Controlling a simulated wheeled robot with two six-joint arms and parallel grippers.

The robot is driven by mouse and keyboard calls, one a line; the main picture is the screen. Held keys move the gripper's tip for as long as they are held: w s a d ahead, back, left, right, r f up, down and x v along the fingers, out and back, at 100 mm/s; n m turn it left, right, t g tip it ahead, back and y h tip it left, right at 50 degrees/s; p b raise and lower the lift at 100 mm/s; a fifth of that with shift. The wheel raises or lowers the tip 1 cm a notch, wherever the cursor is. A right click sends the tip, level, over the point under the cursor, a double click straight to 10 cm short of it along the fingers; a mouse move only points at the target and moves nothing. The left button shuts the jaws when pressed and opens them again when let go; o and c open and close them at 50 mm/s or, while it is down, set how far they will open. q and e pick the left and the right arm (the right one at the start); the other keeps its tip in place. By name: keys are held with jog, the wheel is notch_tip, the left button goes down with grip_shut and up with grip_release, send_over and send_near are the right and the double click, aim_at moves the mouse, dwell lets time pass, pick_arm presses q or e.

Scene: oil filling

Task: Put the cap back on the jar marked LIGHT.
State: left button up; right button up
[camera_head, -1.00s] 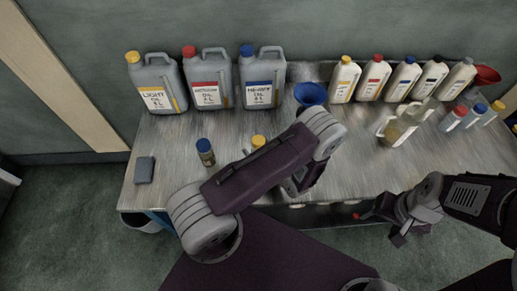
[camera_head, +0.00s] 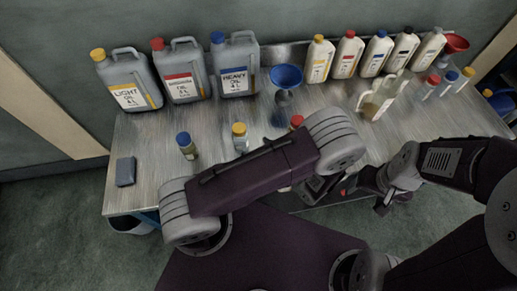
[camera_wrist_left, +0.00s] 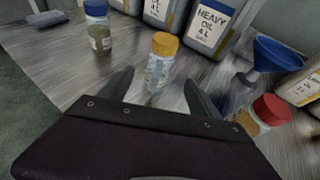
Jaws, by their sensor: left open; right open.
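A small clear jar with a yellow cap (camera_head: 240,138) stands upright on the metal table, and it also shows in the left wrist view (camera_wrist_left: 160,62). The cap appears to sit on its mouth; whether it is seated or only resting I cannot tell. No LIGHT marking is readable on the jar. My left gripper (camera_wrist_left: 159,78) is open, its fingers pointing toward the jar, one either side in the picture, with nothing gripped. In the head view my left arm hides most of that gripper. My right gripper (camera_head: 384,207) is open near the table's front edge, away from the jar.
A blue-capped jar (camera_wrist_left: 97,27) and a red-capped jar (camera_wrist_left: 262,115) flank the yellow-capped one. A blue funnel (camera_head: 286,76) stands behind. Large cans, including LIGHT OIL (camera_head: 130,92), and white bottles line the back. A dark block (camera_head: 126,171) lies at the left.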

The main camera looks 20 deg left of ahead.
pick_arm(q)
jog(key=s+a+r+n+g+h, duration=0.3)
jog(key=s+a+n+g+h, duration=0.15)
jog(key=s+n+g, duration=0.6)
jog(key=w+d+r+n+t+h, duration=0.2)
jog(key=r+n+t+h, duration=0.3)
jog(key=n, duration=0.9)
jog(key=shift+w+d+r+h, duration=0.3)
jog(key=shift+w+h, duration=0.4)
jog(key=shift+h, duration=0.55)
